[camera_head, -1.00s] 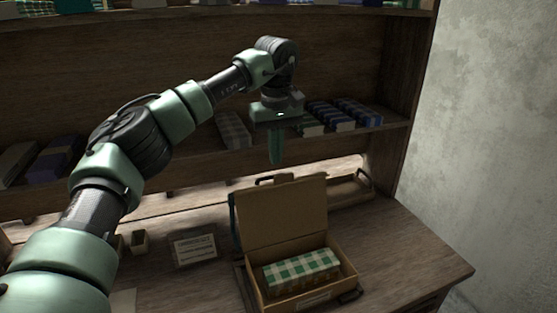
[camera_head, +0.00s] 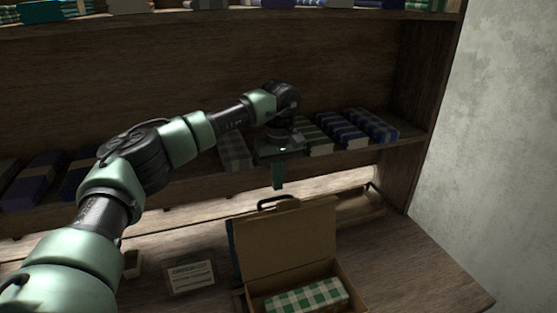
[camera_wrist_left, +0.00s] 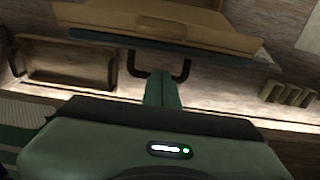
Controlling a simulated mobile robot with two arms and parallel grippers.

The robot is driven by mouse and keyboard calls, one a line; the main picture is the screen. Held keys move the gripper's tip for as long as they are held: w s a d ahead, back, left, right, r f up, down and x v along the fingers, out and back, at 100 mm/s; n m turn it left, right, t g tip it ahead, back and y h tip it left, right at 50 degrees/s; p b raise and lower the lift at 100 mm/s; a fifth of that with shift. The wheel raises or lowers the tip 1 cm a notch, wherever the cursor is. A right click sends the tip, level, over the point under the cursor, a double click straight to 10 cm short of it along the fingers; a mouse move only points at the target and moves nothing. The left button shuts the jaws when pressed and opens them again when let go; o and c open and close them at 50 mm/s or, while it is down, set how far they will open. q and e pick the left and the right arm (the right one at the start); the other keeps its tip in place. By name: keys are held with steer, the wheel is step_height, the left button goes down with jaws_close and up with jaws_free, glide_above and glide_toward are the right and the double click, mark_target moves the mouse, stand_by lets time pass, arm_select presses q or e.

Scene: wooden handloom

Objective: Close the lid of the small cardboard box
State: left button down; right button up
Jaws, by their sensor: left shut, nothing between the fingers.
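The small cardboard box (camera_head: 354,298) stands on the wooden table with its lid (camera_head: 288,243) open and upright at the back. A green and white checkered item (camera_head: 308,297) lies inside it. A dark handle (camera_head: 277,202) sits at the lid's top edge. My left gripper (camera_head: 278,184) is shut and empty, pointing down just above and behind the lid's top edge. In the left wrist view the shut fingers (camera_wrist_left: 162,90) are beside the dark handle (camera_wrist_left: 158,68), with the lid (camera_wrist_left: 160,24) beyond; I cannot tell if they touch. My right gripper is not in view.
A shelf with several folded cloths (camera_head: 342,131) is behind my left gripper. A small sign (camera_head: 190,277) stands on the table left of the box. A wooden tray (camera_head: 360,207) is at the back right. The table's right side (camera_head: 425,270) is clear.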

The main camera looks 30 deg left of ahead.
arm_select(q)
steer(key=shift+s+d+f+p, duration=0.2)
steer(key=shift+s+d+p, duration=0.3)
steer(key=shift+d+p, duration=0.1)
steer(key=shift+s+d+f+p, duration=0.15)
steer(key=shift+s+d+p, duration=0.3)
steer(key=shift+p, duration=0.1)
steer(key=shift+s+d+f, duration=0.1)
steer(key=shift+s+d, duration=0.1)
steer(key=shift+d, duration=0.05)
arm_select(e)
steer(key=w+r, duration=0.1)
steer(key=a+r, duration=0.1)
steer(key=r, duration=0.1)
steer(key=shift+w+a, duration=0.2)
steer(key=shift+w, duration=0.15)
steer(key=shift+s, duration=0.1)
